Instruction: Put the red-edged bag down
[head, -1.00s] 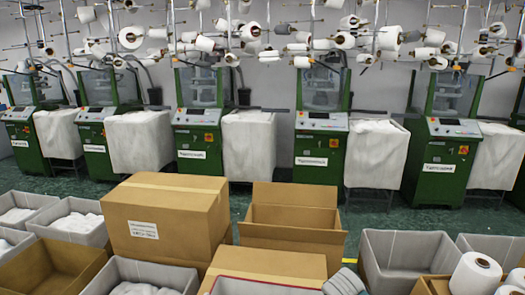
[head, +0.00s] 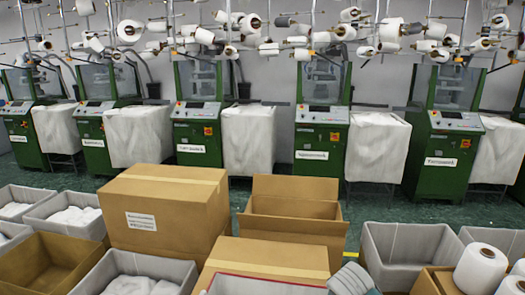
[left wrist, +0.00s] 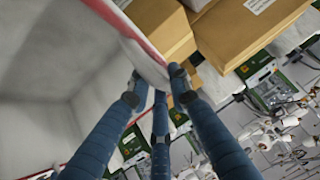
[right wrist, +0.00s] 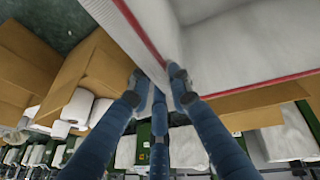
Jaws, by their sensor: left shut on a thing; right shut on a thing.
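The red-edged bag (head: 262,287) is a pale grey, open-topped bag with a red rim, cut off by the bottom edge of the head view. Its rim and inner walls fill the left side of the left wrist view (left wrist: 45,110) and the upper right of the right wrist view (right wrist: 245,50). My left gripper (left wrist: 156,88), with blue fingers, is shut on the bag's rim. My right gripper (right wrist: 160,88) is shut on the rim at another place. The bag's underside and what lies beneath it are hidden.
A closed box (head: 165,215) and a flat-topped box (head: 265,257) stand just beyond the bag. An open box (head: 292,215) stands behind them. Grey bins (head: 410,245) flank both sides. Green machines (head: 320,130) with white bags line the wall. Floor shows between the boxes and machines.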

